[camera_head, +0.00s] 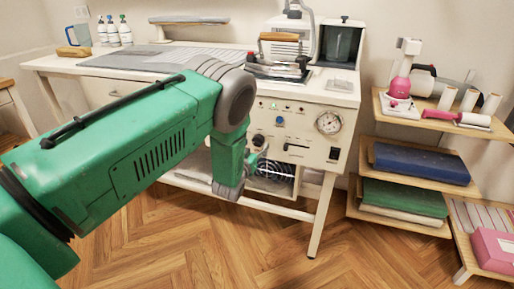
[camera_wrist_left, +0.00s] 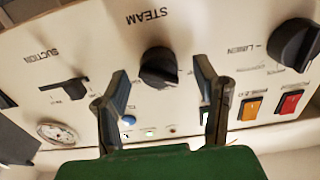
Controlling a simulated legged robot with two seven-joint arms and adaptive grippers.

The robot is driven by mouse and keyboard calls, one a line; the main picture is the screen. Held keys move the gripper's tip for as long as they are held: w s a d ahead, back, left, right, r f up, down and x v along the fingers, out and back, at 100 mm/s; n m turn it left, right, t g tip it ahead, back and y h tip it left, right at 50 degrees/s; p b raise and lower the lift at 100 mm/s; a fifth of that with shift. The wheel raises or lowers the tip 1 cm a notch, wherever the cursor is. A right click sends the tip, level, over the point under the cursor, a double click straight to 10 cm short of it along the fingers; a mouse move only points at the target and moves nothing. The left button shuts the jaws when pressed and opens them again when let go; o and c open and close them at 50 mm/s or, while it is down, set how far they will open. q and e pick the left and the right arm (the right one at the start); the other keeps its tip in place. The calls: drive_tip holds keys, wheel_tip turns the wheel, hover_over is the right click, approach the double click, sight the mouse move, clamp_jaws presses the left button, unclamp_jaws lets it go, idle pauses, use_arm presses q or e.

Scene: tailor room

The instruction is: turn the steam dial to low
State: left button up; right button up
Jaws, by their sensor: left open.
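The black steam dial (camera_wrist_left: 159,68) is on the cream control panel in the left wrist view, under the upside-down word STEAM. In the head view a black knob (camera_head: 258,141), apparently this dial, shows on the panel just above my left gripper (camera_head: 262,160). My left gripper (camera_wrist_left: 162,80) is open and empty. In the wrist view its two fingers stand to the left and right of the dial, with a gap on each side. I cannot tell whether the fingertips reach the panel. The dial's setting is not readable. My right gripper is not in view.
Near the dial are a suction slider (camera_wrist_left: 66,88), a linen dial (camera_wrist_left: 294,42), an orange switch (camera_wrist_left: 250,107), a red switch (camera_wrist_left: 289,102) and a pressure gauge (camera_head: 328,122). An iron (camera_head: 279,55) rests on the table above. Shelves (camera_head: 405,200) stand at the right.

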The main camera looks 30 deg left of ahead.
use_arm(q)
drive_tip(key=shift+w+a, duration=0.35)
drive_tip(key=shift+w, duration=0.3)
drive_tip(key=shift+w+d, duration=0.1)
drive_tip(key=shift+d+r, duration=0.1)
drive_tip(key=shift+d, duration=0.15)
drive_tip(key=shift+c, duration=1.2)
drive_tip(key=c, duration=0.9)
drive_tip(key=shift+a, duration=0.1)
